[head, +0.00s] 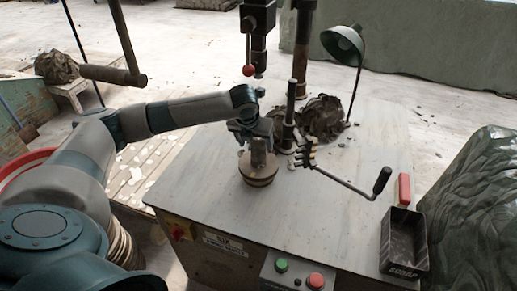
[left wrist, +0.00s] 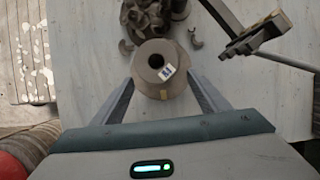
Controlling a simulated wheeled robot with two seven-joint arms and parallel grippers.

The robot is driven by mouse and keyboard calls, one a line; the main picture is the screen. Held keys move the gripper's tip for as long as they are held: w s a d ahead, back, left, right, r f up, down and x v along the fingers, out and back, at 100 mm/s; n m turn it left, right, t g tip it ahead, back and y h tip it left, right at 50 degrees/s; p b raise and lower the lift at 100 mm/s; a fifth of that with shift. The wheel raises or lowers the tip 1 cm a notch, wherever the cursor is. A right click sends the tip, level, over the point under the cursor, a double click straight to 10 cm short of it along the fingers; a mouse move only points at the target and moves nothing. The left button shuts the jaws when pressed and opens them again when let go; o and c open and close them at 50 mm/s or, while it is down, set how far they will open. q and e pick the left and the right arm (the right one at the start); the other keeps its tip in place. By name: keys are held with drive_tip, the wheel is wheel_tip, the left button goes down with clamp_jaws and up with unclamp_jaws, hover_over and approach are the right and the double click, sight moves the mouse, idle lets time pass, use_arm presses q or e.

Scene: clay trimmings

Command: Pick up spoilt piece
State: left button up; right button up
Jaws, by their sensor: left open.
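The spoilt piece looks to be a grey-brown clay cylinder (head: 259,160) standing upright on a round base (head: 258,179) on the table. In the left wrist view the piece (left wrist: 150,82) shows from above, with a round hole in its top and a small blue-and-white label. My right gripper is not in view.
A black tray marked SCRAP (head: 405,268) sits at the table's right front, near a red-handled thing (head: 404,188). A crank (head: 350,184) juts out right of the piece. Clay trimmings (head: 322,117) and a green lamp (head: 343,42) stand behind. The front tabletop is clear.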

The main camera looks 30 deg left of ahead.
use_arm(q)
drive_tip(key=shift+w+a+r+p, duration=0.1)
drive_tip(key=shift+w+a+p, duration=0.1)
drive_tip(key=shift+w, duration=0.3)
drive_tip(key=shift+w+a+r+p, duration=0.1)
drive_tip(key=shift+w+p, duration=0.1)
drive_tip(key=shift+w, duration=0.3)
drive_tip(key=shift+p+x, duration=0.3)
drive_tip(key=shift+x, duration=0.85)
drive_tip(key=shift+w+a+f, duration=0.1)
drive_tip(key=shift+w+f, duration=0.1)
drive_tip(key=shift+f, duration=0.35)
drive_tip(key=shift+w, duration=0.1)
drive_tip(key=c, duration=1.6)
drive_tip(key=shift+r, duration=0.15)
